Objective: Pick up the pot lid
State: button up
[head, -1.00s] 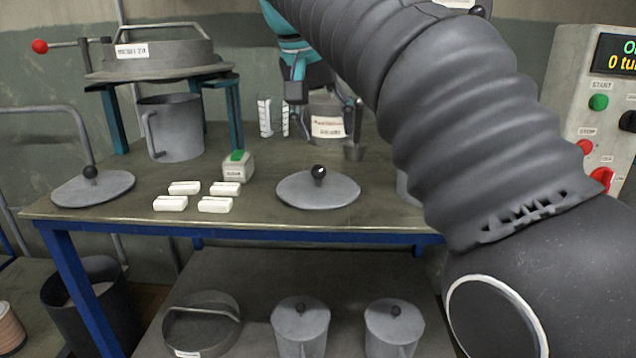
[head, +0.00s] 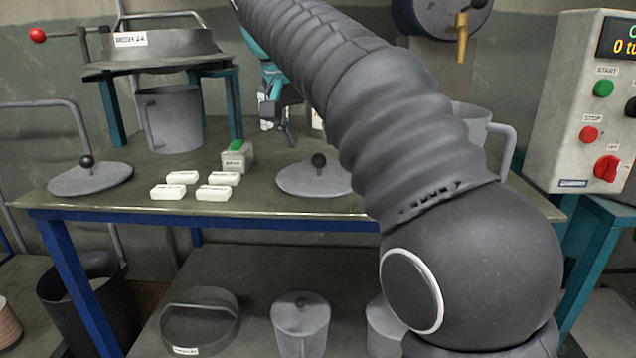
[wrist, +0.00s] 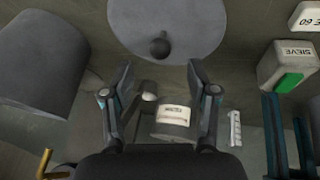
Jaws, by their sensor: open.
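A flat round grey lid (head: 296,182) with a black ball knob (head: 319,160) lies near the front edge of the table; my arm covers its right side. In the wrist view the lid (wrist: 190,25) is at the top, with its knob (wrist: 160,47) roughly in line with the gap between my fingers. My gripper (wrist: 161,72) is open and empty, apart from the lid. In the head view my gripper (head: 279,110) is partly hidden by my arm, behind the lid. A second similar lid (head: 92,182) lies at the table's left.
White blocks (head: 215,193) and a green-topped sieve box (head: 237,157) stand left of the lid. A labelled jar (wrist: 172,122) shows beneath my gripper, and a large grey pot (wrist: 40,60) at left. A control box (head: 585,110) is at right. Lidded pots (head: 300,325) stand on the lower shelf.

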aim_at(317, 155)
jog(key=shift+b+x, duration=0.85)
jog(key=shift+x, duration=1.8)
jog(key=shift+s, duration=0.1)
grip_shut()
